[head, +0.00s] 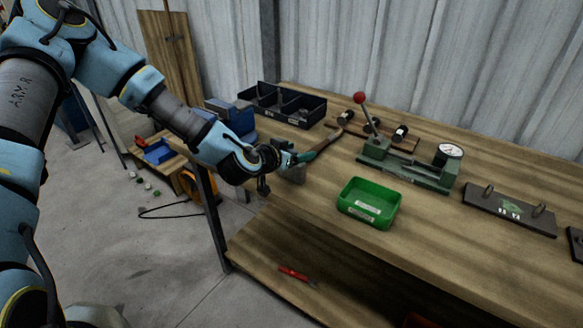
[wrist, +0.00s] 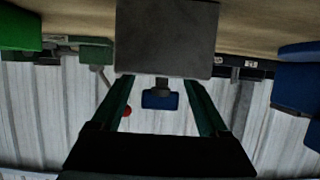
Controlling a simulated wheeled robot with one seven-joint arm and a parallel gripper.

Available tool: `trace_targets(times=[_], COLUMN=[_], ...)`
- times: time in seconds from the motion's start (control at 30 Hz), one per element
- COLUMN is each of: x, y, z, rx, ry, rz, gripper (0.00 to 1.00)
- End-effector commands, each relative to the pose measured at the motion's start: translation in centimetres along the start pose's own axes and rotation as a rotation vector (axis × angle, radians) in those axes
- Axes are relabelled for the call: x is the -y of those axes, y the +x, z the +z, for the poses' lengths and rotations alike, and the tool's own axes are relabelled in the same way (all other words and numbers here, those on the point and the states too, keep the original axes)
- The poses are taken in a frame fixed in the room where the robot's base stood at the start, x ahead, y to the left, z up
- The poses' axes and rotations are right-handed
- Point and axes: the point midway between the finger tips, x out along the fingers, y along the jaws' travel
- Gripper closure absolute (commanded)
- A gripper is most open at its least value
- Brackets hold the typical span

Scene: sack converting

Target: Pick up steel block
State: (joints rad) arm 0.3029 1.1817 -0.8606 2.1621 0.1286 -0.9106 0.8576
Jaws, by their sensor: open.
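The steel block (head: 293,174) is a plain grey block on the wooden bench top, near its left front edge, partly hidden by my gripper in the head view. In the wrist view the grey block (wrist: 167,38) fills the top middle, its face toward the camera. My gripper (head: 297,158) is low at the block in the head view. In the wrist view my gripper (wrist: 160,82) is open, its two dark green fingers running up to the block's lower edge. The fingertips are hidden there, and I cannot tell whether they touch it.
A green tray (head: 369,203) stands to the right of the block. Behind are a hammer (head: 322,142), a dark divided bin (head: 282,103) and a green press with a red-knobbed lever (head: 408,163). A plate with handles (head: 510,208) lies farther right.

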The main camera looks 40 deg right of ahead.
Motion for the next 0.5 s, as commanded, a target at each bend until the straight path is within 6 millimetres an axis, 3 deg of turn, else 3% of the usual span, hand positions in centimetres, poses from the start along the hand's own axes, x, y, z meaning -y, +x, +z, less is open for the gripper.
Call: trace_targets(times=[0.07,0.5], x=[0.00,0.01], y=[-0.01,-0.03], z=[0.01,0.01], rx=[0.000,0.000], ry=[0.000,0.000], rz=[0.000,0.000], gripper=[0.26,0.75])
